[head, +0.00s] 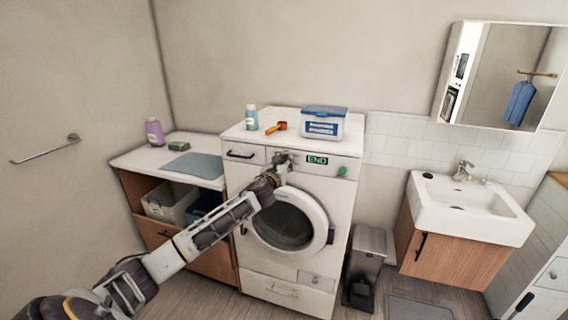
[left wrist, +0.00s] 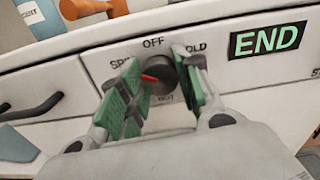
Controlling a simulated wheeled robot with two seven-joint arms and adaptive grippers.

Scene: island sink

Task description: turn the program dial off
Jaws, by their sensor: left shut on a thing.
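The washing machine (head: 337,190) stands against the back wall. Its program dial (left wrist: 162,88) is a round grey knob on the front panel, between my left gripper's green-padded fingers. A red mark (left wrist: 150,78) on the dial lies toward its left side. "OFF" (left wrist: 153,42) is printed above the dial, with partly hidden labels to the left, right and below. My left gripper (left wrist: 160,88) is shut on the dial; it also shows at the panel in the head view (head: 282,162). My right gripper is not in view.
The green display (head: 317,160) reads "END", and a green button (head: 342,171) is right of it. A detergent box (head: 323,124), orange scoop (head: 276,128) and bottle (head: 251,117) stand on the machine. A drawer handle (left wrist: 30,108) is left of the dial.

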